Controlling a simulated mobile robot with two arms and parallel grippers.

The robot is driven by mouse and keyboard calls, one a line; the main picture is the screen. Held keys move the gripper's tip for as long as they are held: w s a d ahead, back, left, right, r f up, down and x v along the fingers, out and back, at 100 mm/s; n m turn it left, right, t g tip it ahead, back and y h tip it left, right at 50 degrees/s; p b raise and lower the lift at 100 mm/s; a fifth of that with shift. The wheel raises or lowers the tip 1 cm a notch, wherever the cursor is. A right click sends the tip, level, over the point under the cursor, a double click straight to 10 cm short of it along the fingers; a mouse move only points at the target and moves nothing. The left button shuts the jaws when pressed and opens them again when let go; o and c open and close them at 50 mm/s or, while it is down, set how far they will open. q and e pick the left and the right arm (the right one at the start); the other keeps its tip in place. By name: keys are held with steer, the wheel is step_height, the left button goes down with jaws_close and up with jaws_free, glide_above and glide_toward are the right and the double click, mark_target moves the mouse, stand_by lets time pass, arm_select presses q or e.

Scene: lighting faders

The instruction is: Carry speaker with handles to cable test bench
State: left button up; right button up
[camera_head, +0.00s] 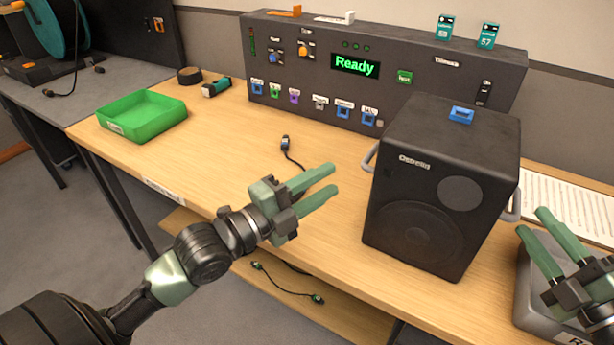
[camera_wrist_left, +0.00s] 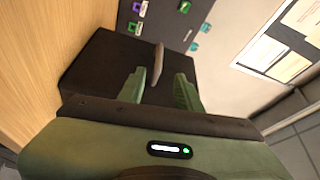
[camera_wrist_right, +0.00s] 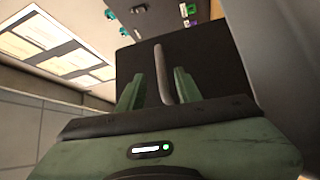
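The black speaker (camera_head: 440,190) stands upright on the wooden bench, with a grey handle on each side. Its left handle (camera_head: 369,157) shows in the head view, and in the left wrist view a handle (camera_wrist_left: 158,62) lies between the fingertips. My left gripper (camera_head: 325,184) is open and empty, left of the speaker and apart from it. My right gripper (camera_head: 532,240) is open, right of the speaker; in the right wrist view a handle (camera_wrist_right: 163,75) lies between its fingers. The right handle (camera_head: 513,206) shows partly in the head view. Neither gripper visibly grips a handle.
The wooden bench (camera_head: 240,150) carries a test panel (camera_head: 300,75) reading "Ready" at the back. A blue clip (camera_head: 461,115) sits on the speaker's top. A green tray (camera_head: 141,115) stands at left, a grey bin (camera_head: 530,315) at right under my right gripper. A short cable (camera_head: 291,152) lies mid-bench.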

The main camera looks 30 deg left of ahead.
steer(key=v, duration=0.6)
steer(key=shift+a, duration=0.1)
stand_by(0.4)
